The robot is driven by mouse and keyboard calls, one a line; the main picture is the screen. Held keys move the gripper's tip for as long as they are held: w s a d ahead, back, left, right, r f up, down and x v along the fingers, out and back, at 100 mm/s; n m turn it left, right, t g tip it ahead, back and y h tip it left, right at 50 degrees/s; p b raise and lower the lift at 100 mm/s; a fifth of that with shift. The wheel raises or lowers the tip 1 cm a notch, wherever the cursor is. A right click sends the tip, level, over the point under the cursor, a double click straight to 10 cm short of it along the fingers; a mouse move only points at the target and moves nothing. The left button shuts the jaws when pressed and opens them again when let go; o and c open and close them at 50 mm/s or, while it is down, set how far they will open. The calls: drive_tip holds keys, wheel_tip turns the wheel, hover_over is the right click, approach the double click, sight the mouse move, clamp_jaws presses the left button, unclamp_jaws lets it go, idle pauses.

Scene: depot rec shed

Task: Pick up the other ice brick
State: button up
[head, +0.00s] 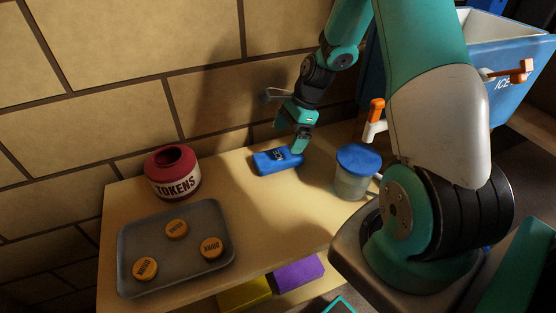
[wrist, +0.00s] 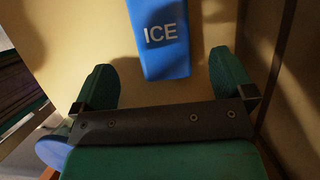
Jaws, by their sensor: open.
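A blue ice brick (head: 273,163) lies flat on the tan bench top near the wall. It also shows in the wrist view (wrist: 160,30), with white letters ICE on it. My gripper (head: 297,146) is just above and at the back of the brick in the head view, partly covering it. In the wrist view my gripper (wrist: 165,76) is open, with one finger on each side of the brick's near end. Gaps show between the brick and both fingers. No second ice brick is clearly seen.
A blue ICE cooler (head: 520,78) stands open at the right. A blue-lidded jar (head: 352,184) and an orange-and-white object (head: 374,122) are right of the brick. A red TOKENS pot (head: 173,180) and a grey tray (head: 190,268) with orange tokens are left. Purple (head: 298,272) and yellow (head: 243,295) items lie below.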

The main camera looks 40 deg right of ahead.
sight(276, 155)
drive_tip(key=x, duration=0.7)
drive_tip(key=shift+w+a+f, duration=0.15)
drive_tip(key=shift+w+a, duration=0.05)
drive_tip(key=shift+a, duration=0.25)
drive_tip(key=shift+c, duration=0.5)
drive_tip(key=c, duration=1)
